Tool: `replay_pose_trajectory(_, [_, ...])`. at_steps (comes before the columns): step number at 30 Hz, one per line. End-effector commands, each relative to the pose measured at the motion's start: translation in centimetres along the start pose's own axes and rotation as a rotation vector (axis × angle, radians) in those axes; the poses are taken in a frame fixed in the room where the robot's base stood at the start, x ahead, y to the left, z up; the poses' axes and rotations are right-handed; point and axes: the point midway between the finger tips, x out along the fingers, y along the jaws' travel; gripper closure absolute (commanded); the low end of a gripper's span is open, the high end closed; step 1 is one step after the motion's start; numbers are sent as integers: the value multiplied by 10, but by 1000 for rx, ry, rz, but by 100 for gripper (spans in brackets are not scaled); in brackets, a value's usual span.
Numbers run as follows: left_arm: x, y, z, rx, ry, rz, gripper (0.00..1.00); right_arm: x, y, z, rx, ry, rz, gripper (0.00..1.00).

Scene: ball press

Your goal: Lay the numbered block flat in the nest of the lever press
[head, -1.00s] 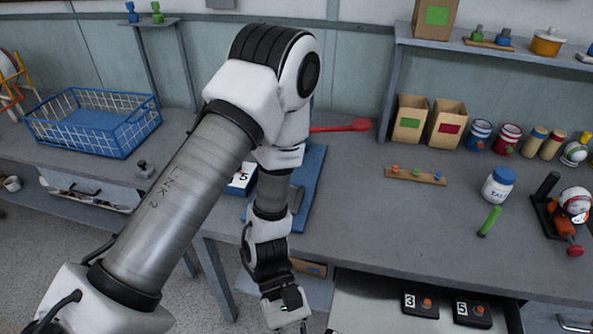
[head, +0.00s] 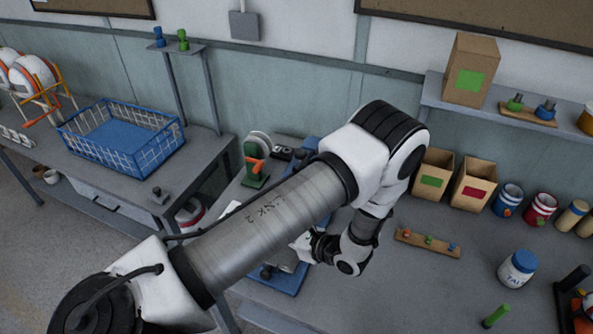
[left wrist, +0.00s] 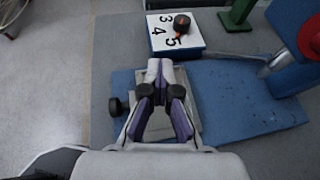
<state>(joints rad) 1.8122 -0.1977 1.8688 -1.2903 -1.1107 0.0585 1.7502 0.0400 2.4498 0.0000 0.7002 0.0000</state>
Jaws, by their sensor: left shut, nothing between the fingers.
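The lever press shows its blue base (head: 291,283) in the head view, partly behind my left arm. In the left wrist view the blue base (left wrist: 245,95) carries a grey plate (left wrist: 192,125), mostly covered by my gripper; whether a block lies in the nest there I cannot tell. A red round part (left wrist: 312,35) is at the right edge. My left gripper (left wrist: 160,70) is shut and empty above the base; it also shows in the head view (head: 302,246). A white board (left wrist: 160,38) with 3, 4, 5 and a black-and-red knob lies beyond the fingertips. No loose numbered block is clearly visible.
A green stand with an orange handle (head: 256,172) is behind the press. A blue wire basket (head: 122,140) stands left. Right are cardboard boxes (head: 433,176), a peg strip (head: 428,242), a white jar (head: 517,268) and a green cylinder (head: 496,315).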

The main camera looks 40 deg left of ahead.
Motion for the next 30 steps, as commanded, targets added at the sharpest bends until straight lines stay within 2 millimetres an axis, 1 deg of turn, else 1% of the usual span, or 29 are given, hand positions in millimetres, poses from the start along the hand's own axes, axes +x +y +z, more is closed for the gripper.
replay_pose_trajectory(1, [-3,-8,1,13,1,-31,100,-3,0,0,0,-1,0,60])
replay_pose_trajectory(4, [-4,-15,-1,26,1,-61,100,-3,0,0,0,-1,0,60])
replay_pose_trajectory(12, [-4,-15,-2,26,1,-60,100,-2,0,0,0,-1,0,60])
replay_pose_trajectory(16, [-2,-15,-6,26,1,-59,100,1,0,0,0,-1,0,60])
replay_pose_trajectory(20, [2,-14,-16,26,1,-59,100,8,0,0,0,-1,0,60])
replay_pose_trajectory(30, [17,-14,-50,26,1,-58,100,31,0,0,0,-1,0,60])
